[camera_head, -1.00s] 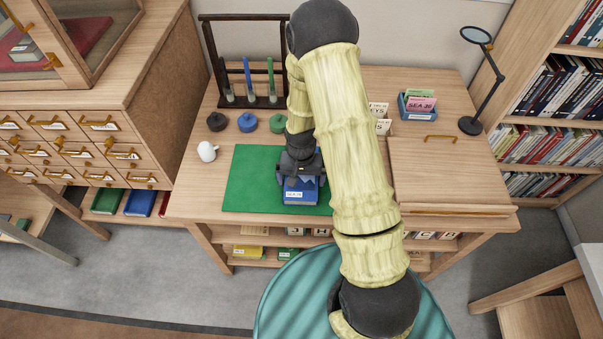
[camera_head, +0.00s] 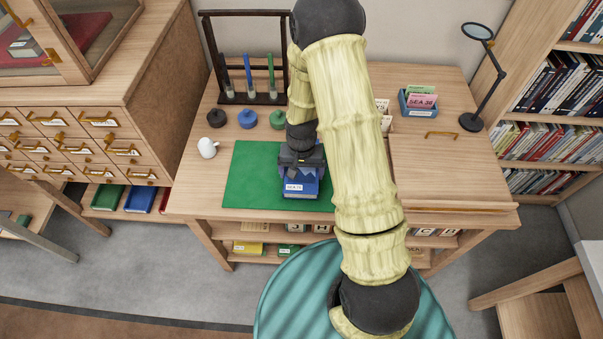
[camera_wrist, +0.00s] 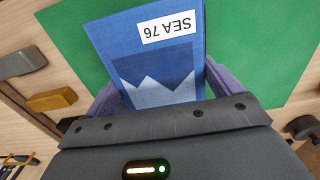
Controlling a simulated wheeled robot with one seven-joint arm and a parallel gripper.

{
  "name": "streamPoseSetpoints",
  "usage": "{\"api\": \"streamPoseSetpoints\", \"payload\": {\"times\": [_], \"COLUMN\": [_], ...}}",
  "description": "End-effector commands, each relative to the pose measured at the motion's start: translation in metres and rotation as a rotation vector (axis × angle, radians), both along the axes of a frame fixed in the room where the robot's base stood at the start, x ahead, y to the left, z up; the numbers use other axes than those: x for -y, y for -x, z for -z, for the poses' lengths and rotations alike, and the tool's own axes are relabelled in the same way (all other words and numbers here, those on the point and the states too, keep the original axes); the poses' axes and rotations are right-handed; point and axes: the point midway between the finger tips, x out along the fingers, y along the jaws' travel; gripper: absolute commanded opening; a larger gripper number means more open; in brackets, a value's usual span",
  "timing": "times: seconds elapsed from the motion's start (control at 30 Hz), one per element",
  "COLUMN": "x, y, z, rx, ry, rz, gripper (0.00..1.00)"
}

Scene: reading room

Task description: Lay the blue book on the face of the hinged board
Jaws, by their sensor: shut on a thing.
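The blue book (camera_head: 300,187) is over the green mat (camera_head: 245,180) on the desk. In the wrist view, the blue book (camera_wrist: 155,60) has a white label reading SEA 76 and a pale zigzag on its cover. My gripper (camera_head: 301,172) is shut on it, with a purple finger on each side. I cannot tell whether the book touches the mat or is slightly above it. The hinged board (camera_head: 450,165), a wooden panel with a brass handle and a front ledge, is at the desk's right.
A blue card box (camera_head: 418,105) and a magnifier lamp (camera_head: 471,122) stand behind the board. Three round lidded pots, a white object (camera_head: 207,148) and a dark rack (camera_head: 245,98) with tubes are at the back left. The board's face looks clear.

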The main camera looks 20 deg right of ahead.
Motion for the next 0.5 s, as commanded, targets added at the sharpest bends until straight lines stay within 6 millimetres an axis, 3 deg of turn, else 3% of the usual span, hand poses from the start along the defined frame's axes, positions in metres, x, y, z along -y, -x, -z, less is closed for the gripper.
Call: {"api": "streamPoseSetpoints", "payload": {"times": [0.3,0.5], "x": [0.000,0.000], "y": [-0.001,0.000], "z": [-0.057,-0.079], "rx": [0.005,0.002], "ry": [0.000,0.000], "rz": [-0.001,-0.001], "gripper": [0.51,0.51]}}
